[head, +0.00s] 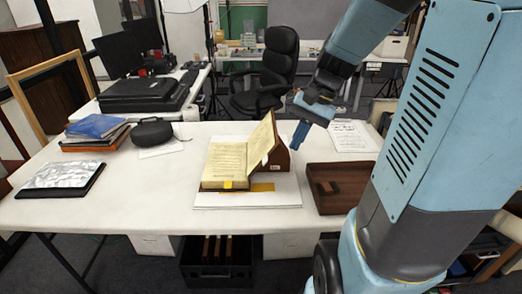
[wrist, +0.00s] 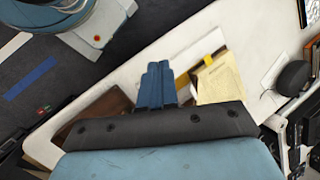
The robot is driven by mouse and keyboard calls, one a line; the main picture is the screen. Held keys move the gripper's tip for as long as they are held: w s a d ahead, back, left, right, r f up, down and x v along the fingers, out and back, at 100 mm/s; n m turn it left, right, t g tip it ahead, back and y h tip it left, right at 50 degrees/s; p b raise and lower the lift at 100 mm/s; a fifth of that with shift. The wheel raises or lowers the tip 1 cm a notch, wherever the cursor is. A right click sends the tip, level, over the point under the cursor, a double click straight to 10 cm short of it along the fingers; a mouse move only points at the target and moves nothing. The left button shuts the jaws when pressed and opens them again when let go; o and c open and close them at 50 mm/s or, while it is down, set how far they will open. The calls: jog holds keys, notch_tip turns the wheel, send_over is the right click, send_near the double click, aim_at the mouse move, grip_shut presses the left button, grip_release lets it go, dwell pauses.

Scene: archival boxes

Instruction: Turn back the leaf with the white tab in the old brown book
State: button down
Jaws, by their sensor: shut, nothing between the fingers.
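The old brown book (head: 226,163) lies open on a white board on the table, its yellowed left page facing up. One leaf (head: 261,141) stands raised near the middle, leaning to the right, with the brown cover or support behind it. A small pale spot at the leaf's edge may be the white tab; I cannot tell. My gripper (head: 299,135) is to the right of the raised leaf and above the table, apart from the book. In the wrist view my blue fingers (wrist: 158,66) are together and empty, and the book's page (wrist: 219,80) shows to their right, partly hidden by my wrist.
The white board (head: 247,201) carries yellow strips. A brown tray (head: 333,204) stands right of it, and a printed sheet (head: 350,137) lies behind the tray. Stacked books (head: 96,130), a black case (head: 151,131) and a silver-topped item (head: 62,174) are at left. Table between is clear.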

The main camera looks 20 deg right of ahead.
jog(key=w+d+f+m+t+y, duration=0.2)
jog(key=w+d+f+m+y, duration=0.3)
jog(key=d+f+m, duration=0.3)
jog(key=w+d+f+m+t+y, duration=0.3)
jog(key=w+d+f+m+y, duration=0.25)
jog(key=f, duration=0.45)
jog(key=r+x, duration=0.2)
jog(key=x, duration=1.1)
jog(key=shift+a+r, duration=0.25)
jog(key=shift+r, duration=0.05)
jog(key=shift+m, duration=0.25)
